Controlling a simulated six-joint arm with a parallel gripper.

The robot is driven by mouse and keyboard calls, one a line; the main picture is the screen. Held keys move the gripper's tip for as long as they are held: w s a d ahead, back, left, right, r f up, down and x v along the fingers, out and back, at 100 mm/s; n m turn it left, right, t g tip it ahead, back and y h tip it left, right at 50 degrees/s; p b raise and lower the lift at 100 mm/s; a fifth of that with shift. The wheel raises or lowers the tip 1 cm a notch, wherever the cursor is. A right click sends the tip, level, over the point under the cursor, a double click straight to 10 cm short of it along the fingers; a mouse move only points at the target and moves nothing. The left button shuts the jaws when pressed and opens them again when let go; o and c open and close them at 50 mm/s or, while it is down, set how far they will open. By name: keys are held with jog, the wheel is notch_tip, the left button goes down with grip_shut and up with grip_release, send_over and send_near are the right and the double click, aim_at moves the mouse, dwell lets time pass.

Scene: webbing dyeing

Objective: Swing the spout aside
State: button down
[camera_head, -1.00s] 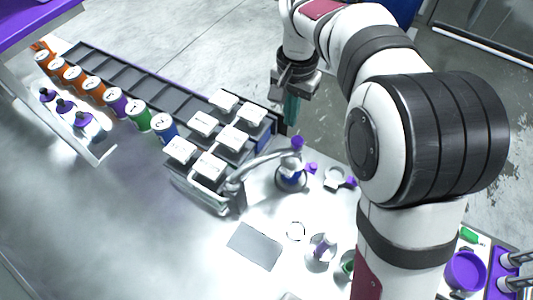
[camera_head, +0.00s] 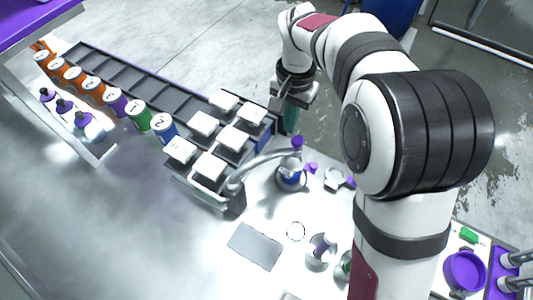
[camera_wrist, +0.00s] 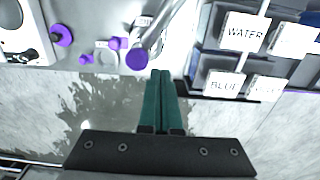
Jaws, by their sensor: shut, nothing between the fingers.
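The spout (camera_head: 262,161) is a grey curved metal pipe with a purple knob (camera_head: 297,143) at its free end. It reaches from beside the block of lidded tanks out over a metal cup (camera_head: 290,180). In the wrist view the spout (camera_wrist: 156,36) ends in the round purple knob (camera_wrist: 137,59). My gripper (camera_head: 291,128) has green fingers pointing down, just beyond the knob at the table's far edge. In the wrist view the fingertips (camera_wrist: 160,74) are together and empty, close to the knob; contact cannot be told.
Tanks with white lids (camera_head: 234,138) stand left of the spout; wrist-view labels include WATER (camera_wrist: 244,34). A small ring holder (camera_head: 335,178) with purple knobs lies right of the cup. A grey plate (camera_head: 255,246) and another cup (camera_head: 321,248) are nearer. Open floor lies beyond the table.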

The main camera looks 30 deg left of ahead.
aim_at(302, 143)
jog(key=shift+f, duration=0.55)
jog(key=shift+d, duration=0.1)
jog(key=shift+s+d, duration=0.25)
jog(key=shift+d, duration=0.25)
jog(key=shift+s+d, duration=0.2)
jog(key=shift+d, duration=0.3)
jog(key=shift+s+d, duration=0.2)
jog(key=shift+d, duration=0.25)
jog(key=shift+s+d, duration=0.35)
jog(key=shift+d, duration=0.2)
